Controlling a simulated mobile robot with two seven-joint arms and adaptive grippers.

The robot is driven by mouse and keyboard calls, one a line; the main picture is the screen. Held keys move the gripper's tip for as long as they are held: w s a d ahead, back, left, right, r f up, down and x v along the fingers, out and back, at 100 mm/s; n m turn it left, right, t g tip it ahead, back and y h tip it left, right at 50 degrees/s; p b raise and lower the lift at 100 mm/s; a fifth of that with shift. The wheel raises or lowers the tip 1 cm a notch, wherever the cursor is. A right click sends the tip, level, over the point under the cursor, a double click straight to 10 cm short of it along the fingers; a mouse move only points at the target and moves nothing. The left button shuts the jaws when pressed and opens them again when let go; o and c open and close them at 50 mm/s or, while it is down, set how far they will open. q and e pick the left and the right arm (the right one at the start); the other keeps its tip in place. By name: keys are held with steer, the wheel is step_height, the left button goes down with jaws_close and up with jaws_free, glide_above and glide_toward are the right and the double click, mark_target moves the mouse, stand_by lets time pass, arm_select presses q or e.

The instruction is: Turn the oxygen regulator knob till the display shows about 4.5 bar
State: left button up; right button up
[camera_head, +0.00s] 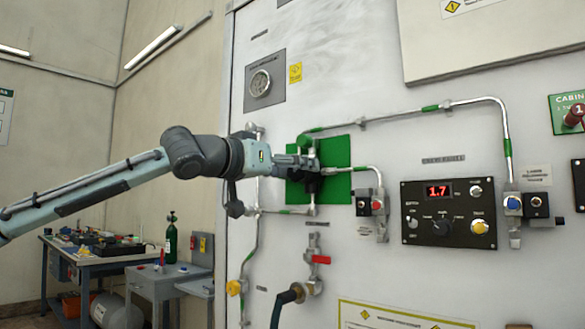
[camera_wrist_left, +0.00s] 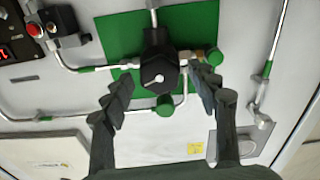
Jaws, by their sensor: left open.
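The black regulator knob (camera_wrist_left: 159,76) sits in front of the green backing plate (camera_wrist_left: 112,45) in the left wrist view, with a pale mark on its face. My left gripper (camera_wrist_left: 161,84) is open, with one finger on either side of the knob; I cannot tell if they touch it. In the head view my left gripper (camera_head: 305,162) reaches the green plate (camera_head: 338,186) from the left and hides much of the regulator. The red digital display (camera_head: 438,191) reads 1.7. My right gripper is not in view.
Pipes with green bands run around the plate. A small red-button box (camera_head: 369,202) is right of it, then the black control panel (camera_head: 448,228). A red-handled valve (camera_head: 318,259) is below. A round gauge (camera_head: 260,83) is upper left. A workbench (camera_head: 95,258) stands at far left.

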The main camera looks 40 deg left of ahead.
arm_select(q)
steer(key=shift+c, duration=0.5)
steer(key=c, duration=1.1)
steer(key=shift+o, duration=0.2)
steer(key=shift+m, duration=0.4)
steer(key=m, duration=1.9)
steer(key=shift+d+f+m, duration=0.2)
steer(key=shift+m, duration=0.1)
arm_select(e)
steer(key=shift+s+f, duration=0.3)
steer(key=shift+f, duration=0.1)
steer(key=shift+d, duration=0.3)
